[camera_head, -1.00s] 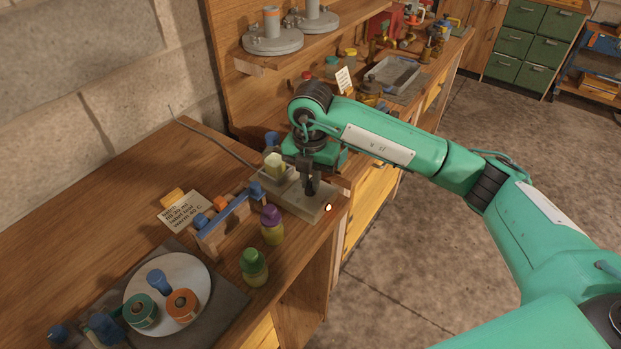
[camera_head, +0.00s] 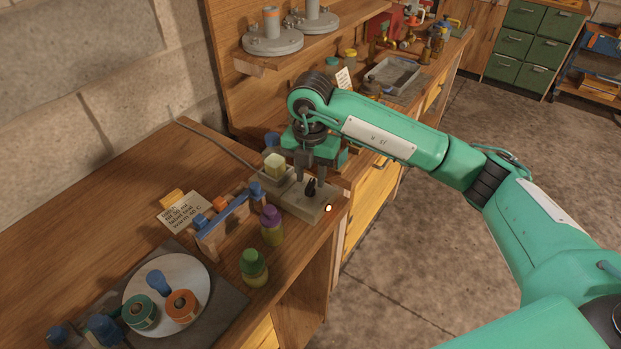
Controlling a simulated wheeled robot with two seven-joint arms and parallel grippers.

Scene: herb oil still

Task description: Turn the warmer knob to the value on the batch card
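The warmer (camera_head: 299,206) is a grey box near the bench's right edge, with a small lit lamp at its front corner. Its black knob (camera_head: 310,188) stands on the top; I cannot tell which value it points to. My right gripper (camera_head: 311,177) comes down over the warmer with its two fingers apart. It is open and empty, just above the knob, with the knob showing between and below the fingertips. The batch card (camera_head: 183,211), a white card with dark print too small to read surely, lies on the bench to the left. My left gripper is not in view.
A pale green block (camera_head: 275,163) sits on the back part of the warmer. A wooden rack (camera_head: 225,224), a purple-capped bottle (camera_head: 271,224) and a green bottle (camera_head: 253,266) stand in front. A white plate (camera_head: 199,277) holds two tape rolls. The bench's left side is bare.

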